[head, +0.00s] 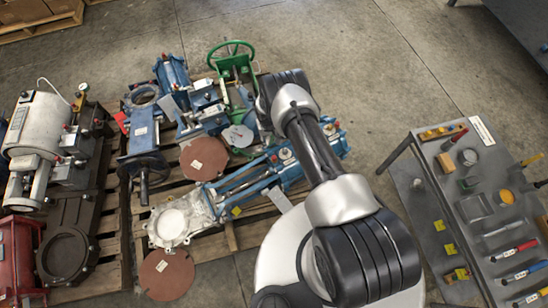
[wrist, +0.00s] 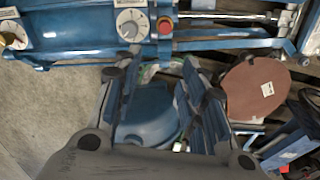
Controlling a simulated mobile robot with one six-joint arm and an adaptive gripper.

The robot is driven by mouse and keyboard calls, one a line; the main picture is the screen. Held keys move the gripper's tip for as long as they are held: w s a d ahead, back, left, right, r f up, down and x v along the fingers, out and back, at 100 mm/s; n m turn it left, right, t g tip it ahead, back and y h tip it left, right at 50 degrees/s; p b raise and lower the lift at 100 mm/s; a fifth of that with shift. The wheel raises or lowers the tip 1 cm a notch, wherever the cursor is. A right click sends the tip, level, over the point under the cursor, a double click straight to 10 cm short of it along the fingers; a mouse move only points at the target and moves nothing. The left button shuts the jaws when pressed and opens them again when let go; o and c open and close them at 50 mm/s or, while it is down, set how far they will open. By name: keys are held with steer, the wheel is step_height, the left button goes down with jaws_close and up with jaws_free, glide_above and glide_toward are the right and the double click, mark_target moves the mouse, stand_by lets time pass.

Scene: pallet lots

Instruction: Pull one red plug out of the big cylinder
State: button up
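A long blue cylinder (head: 292,172) with tie rods lies on the pallet in the head view, partly hidden by my arm. In the wrist view the blue cylinder body (wrist: 75,28) runs across the top. In the head view the fingers cannot be made out.
Pallets hold a white tank (head: 38,125), a green handwheel valve (head: 232,55), blue pumps and brown discs (head: 204,158). A grey tool table (head: 425,150) stands at right. Concrete floor is clear behind the pallets.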

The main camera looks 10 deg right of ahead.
mark_target(274, 157)
steer(key=s+f, duration=0.1)
steer(key=f, duration=0.1)
steer(key=s+f, duration=0.1)
steer(key=f, duration=0.1)
steer(key=shift+s, duration=0.2)
steer(key=shift+d+f+b, duration=0.15)
steer(key=shift+f+b, duration=0.75)
steer(key=shift+f, duration=1.35)
steer(key=shift+d+f+b, duration=0.15)
steer(key=shift+f+b, duration=0.7)
steer(key=shift+f, duration=1.4)
jaws_close()
steer(key=shift+a+r+p, duration=0.2)
steer(key=shift+r+p, duration=2.35)
steer(key=shift+r, duration=0.5)
